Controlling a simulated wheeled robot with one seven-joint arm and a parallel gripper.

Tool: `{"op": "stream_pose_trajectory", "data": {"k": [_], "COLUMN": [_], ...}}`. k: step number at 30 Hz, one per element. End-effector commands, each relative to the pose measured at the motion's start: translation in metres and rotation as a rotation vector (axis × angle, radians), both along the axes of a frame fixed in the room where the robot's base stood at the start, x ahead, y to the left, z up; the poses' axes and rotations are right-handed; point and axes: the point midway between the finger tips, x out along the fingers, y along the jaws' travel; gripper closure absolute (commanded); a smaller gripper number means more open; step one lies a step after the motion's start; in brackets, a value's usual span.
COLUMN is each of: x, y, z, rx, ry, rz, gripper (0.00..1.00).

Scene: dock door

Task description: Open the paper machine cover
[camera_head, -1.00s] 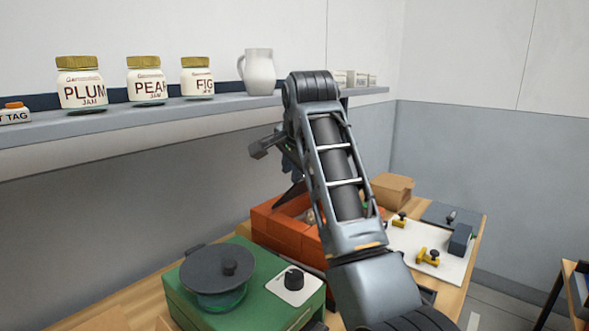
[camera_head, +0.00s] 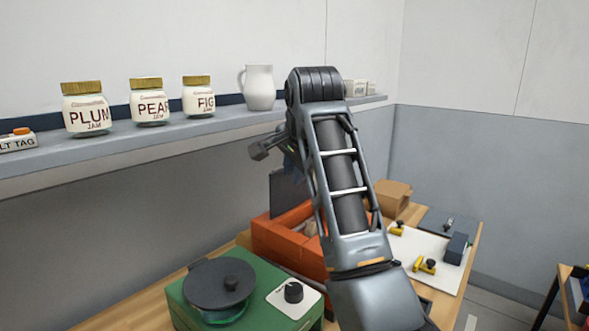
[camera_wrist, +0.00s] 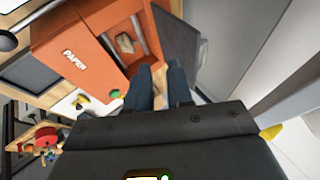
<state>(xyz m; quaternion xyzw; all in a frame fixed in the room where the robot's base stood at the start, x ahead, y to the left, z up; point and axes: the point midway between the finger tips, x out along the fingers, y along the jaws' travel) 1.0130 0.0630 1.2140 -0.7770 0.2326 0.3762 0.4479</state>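The orange paper machine (camera_head: 288,240) stands on the bench behind the green machine, partly hidden by my arm. In the wrist view its front bears the word PAPER (camera_wrist: 75,58), with a green button (camera_wrist: 115,94) nearby. Its dark grey cover (camera_head: 287,192) stands raised at the back left, and it also shows in the wrist view (camera_wrist: 178,38). The inside is exposed, with a light brown lump (camera_wrist: 125,43) in it. My gripper (camera_wrist: 158,74) has two dark blue fingers apart with nothing seen between them. It is above the machine, close to the cover; contact is unclear.
A green machine (camera_head: 190,305) with a dark round lid is at the front left. A shelf (camera_head: 180,135) with jam jars and a white jug runs along the wall. A cardboard box (camera_head: 394,195) and a white board (camera_head: 455,275) with yellow parts lie right of my arm.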

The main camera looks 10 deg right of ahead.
Motion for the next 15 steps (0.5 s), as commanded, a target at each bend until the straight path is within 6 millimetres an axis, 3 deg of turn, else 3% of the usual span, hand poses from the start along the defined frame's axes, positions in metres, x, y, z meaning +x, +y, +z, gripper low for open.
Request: {"op": "stream_pose_trajectory", "data": {"k": [15], "x": [-0.019], "y": [0.002], "z": [0.027], "rx": [0.0], "ry": [-0.001], "rz": [0.0], "gripper": [0.79]}}
